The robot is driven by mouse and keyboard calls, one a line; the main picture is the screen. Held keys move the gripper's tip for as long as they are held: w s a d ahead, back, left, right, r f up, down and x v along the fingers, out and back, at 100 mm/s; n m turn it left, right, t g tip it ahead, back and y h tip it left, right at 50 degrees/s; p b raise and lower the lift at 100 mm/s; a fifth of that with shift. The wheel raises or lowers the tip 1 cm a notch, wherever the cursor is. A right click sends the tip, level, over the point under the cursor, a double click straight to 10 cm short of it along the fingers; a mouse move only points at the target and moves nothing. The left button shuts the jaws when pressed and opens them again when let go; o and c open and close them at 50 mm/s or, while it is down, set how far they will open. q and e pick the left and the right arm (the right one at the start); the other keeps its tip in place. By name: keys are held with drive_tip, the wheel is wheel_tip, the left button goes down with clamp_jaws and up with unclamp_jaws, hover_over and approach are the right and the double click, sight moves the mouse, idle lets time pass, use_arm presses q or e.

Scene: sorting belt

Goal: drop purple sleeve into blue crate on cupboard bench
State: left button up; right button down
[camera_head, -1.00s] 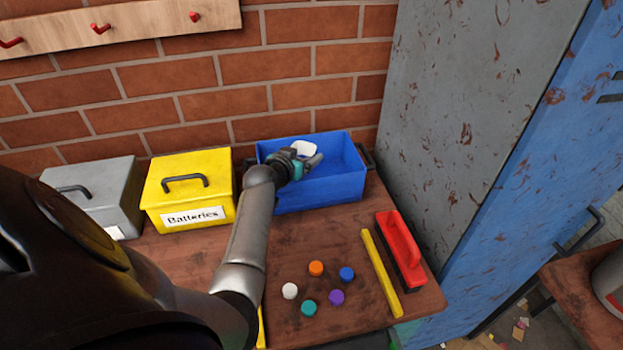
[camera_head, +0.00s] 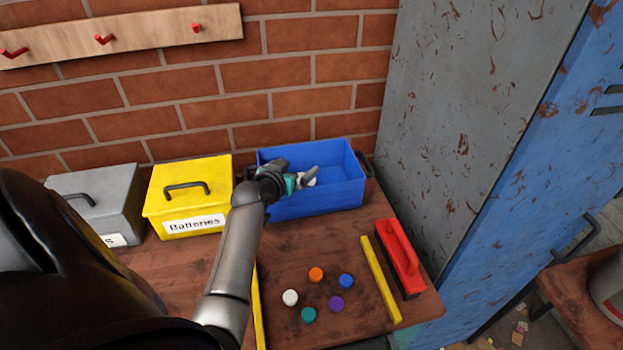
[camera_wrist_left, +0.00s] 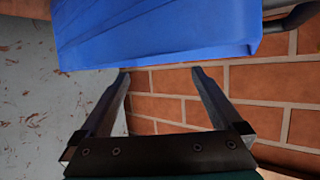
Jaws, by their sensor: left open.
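The blue crate (camera_head: 320,195) stands open-topped at the back right of the wooden bench, and its near wall hides part of its floor. My left gripper (camera_head: 309,176) is over the crate's left part. In the left wrist view its fingers (camera_wrist_left: 158,78) are apart with nothing between them, and the blue crate (camera_wrist_left: 160,35) fills the top. The only purple thing I see is a small round piece (camera_head: 336,304) on the bench top, apart from the gripper; I take it as the purple sleeve. My right gripper is not in view.
White (camera_head: 290,297), orange (camera_head: 316,274), blue (camera_head: 346,281) and teal (camera_head: 309,314) round pieces lie near the purple one. A yellow batteries box (camera_head: 190,198) and a grey box (camera_head: 100,205) stand left.

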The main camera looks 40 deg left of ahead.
use_arm(q)
drive_tip(key=p+v, duration=0.2)
drive_tip(key=v, duration=0.8)
drive_tip(key=shift+s+r, duration=0.15)
drive_tip(key=shift+s, duration=0.15)
drive_tip(key=shift+d, duration=0.1)
